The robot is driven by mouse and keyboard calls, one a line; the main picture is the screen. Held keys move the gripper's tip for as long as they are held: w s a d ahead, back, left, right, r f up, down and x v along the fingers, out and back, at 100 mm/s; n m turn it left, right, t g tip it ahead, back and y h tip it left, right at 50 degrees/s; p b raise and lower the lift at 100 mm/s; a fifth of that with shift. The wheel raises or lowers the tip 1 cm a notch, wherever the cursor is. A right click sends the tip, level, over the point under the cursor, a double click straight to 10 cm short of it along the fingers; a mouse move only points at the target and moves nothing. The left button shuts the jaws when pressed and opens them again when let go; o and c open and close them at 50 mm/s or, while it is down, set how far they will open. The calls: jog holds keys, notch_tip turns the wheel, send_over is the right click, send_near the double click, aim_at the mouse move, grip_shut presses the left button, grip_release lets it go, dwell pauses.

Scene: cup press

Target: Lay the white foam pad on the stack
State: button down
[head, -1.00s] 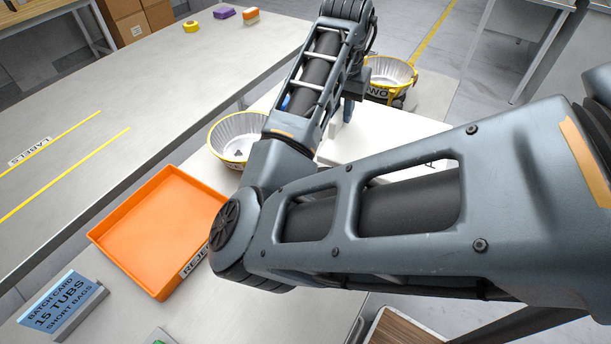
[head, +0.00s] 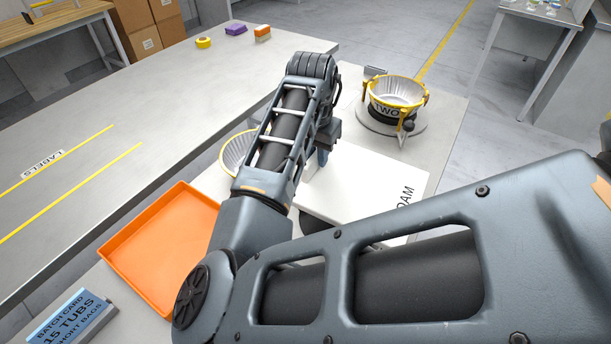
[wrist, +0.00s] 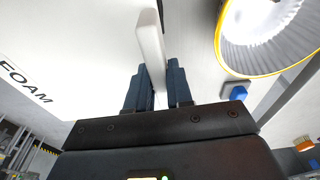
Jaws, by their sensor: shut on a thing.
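My gripper (wrist: 160,85) has dark blue fingers shut on the white foam pad (wrist: 150,45), which stands on edge as a thin slab between them in the wrist view. In the head view my gripper (head: 322,155) is partly hidden behind my arm, over or beside a white board (head: 365,185) lettered FOAM; the pad cannot be told apart there. A white pleated cup in a yellow-rimmed holder (head: 232,158) is mostly hidden by my arm; a similar cup (wrist: 268,35) shows at the wrist view's upper right. Another pleated cup (head: 398,92) sits in a yellow holder marked TWO. I cannot tell which holds the stack.
An orange reject tray (head: 160,240) and a blue batch card (head: 72,318) stand at the left front. A blue button-like part (wrist: 238,92) lies near the cup in the wrist view. The grey side table (head: 150,110) is mostly bare, with small coloured items at its far end.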

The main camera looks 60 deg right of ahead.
jog(key=shift+w+a+f+p, duration=0.2)
jog(key=shift+w+a+f, duration=0.25)
jog(key=shift+f, duration=0.6)
jog(key=shift+w+a+f+p, duration=0.25)
jog(key=shift+a+f, duration=0.35)
jog(key=shift+f, duration=0.4)
jog(key=shift+w+a+f+p, duration=0.2)
jog(key=shift+w+a+f, duration=0.25)
jog(key=shift+f, duration=0.6)
jog(key=c, duration=1)
grip_release()
jog(key=shift+s+r, duration=0.1)
jog(key=shift+f+b, duration=0.2)
jog(key=shift+b, duration=0.25)
jog(key=r, duration=0.5)
jog(key=a+r, duration=0.1)
jog(key=r, duration=0.2)
jog(key=shift+b, duration=0.4)
